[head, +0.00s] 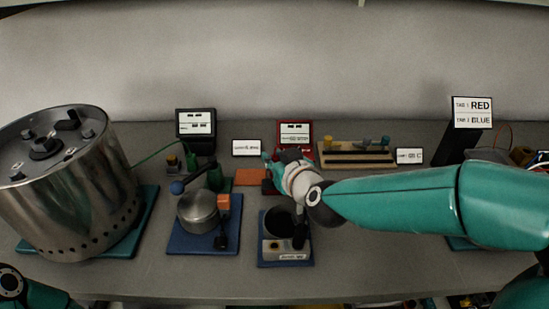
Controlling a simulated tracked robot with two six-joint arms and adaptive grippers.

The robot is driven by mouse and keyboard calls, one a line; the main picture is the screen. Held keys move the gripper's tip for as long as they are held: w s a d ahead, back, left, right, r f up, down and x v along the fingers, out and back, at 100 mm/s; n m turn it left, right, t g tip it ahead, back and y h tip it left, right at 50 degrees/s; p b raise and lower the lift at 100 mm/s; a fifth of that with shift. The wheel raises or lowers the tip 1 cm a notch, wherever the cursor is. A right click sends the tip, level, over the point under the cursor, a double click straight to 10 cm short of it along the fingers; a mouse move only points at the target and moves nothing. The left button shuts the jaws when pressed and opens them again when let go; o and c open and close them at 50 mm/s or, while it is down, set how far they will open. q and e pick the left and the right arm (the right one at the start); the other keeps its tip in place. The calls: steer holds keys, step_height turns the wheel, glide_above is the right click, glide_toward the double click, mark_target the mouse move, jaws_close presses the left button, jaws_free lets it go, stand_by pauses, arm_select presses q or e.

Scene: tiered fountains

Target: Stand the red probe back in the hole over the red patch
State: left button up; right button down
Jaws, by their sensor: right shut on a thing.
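My right gripper (273,165) is in front of the red-framed meter (294,131), at the middle of the bench. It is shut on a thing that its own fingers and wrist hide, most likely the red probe. A small dark red block (268,188) shows just below the fingers. I cannot tell whether the gripper touches it. An orange-red patch (250,177) lies flat to the left of the fingers. No hole over a red patch can be made out. My left gripper is out of view; only part of the left arm shows at the lower left.
A large steel drum (65,190) stands at the left. A metal pot (198,211) on a blue mat and a dark cup (279,222) on another are in front. A dark meter (196,128), a wooden rack (355,154) and a RED/BLUE sign (473,112) stand behind.

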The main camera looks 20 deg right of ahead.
steer(key=shift+f+b, duration=0.75)
steer(key=shift+f, duration=0.15)
steer(key=shift+r, duration=0.25)
steer(key=shift+r+p, duration=0.45)
steer(key=shift+p, duration=0.3)
stand_by(1.0)
steer(key=shift+f+b, duration=0.45)
steer(key=shift+f, duration=0.25)
steer(key=c, duration=1)
jaws_free()
steer(key=shift+r, duration=0.1)
